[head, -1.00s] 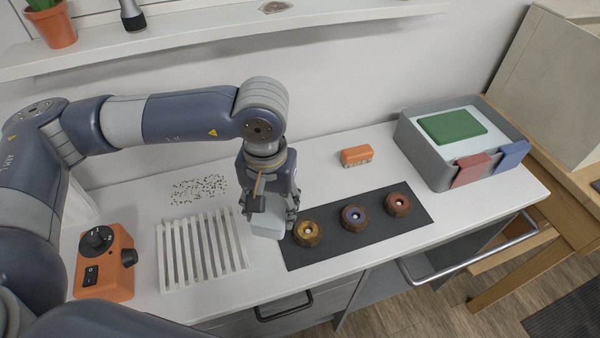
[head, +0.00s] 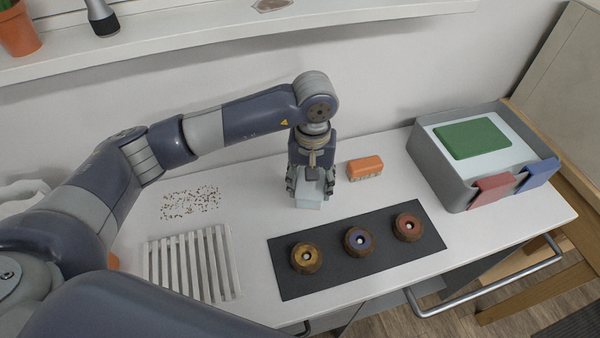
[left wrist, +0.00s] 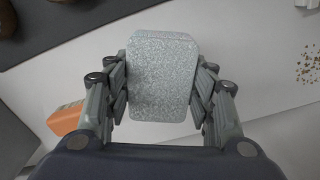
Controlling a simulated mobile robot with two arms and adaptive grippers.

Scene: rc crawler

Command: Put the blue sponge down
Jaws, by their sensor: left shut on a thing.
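The blue sponge (head: 309,197) is a pale grey-blue block with a speckled face. My left gripper (head: 310,184) is shut on it, with the fingers pointing down. In the left wrist view the sponge (left wrist: 162,75) sits squarely between the two finger pads (left wrist: 162,90). In the head view it is behind the dark mat, at or just above the white counter (head: 255,215); I cannot tell whether it touches. The gripper hides its upper part. My right gripper is not in view.
An orange brush (head: 365,166) lies close right of the sponge. A slatted white rack (head: 232,270) and crumbs (head: 190,202) are left. A grey bin (head: 445,180) stands right.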

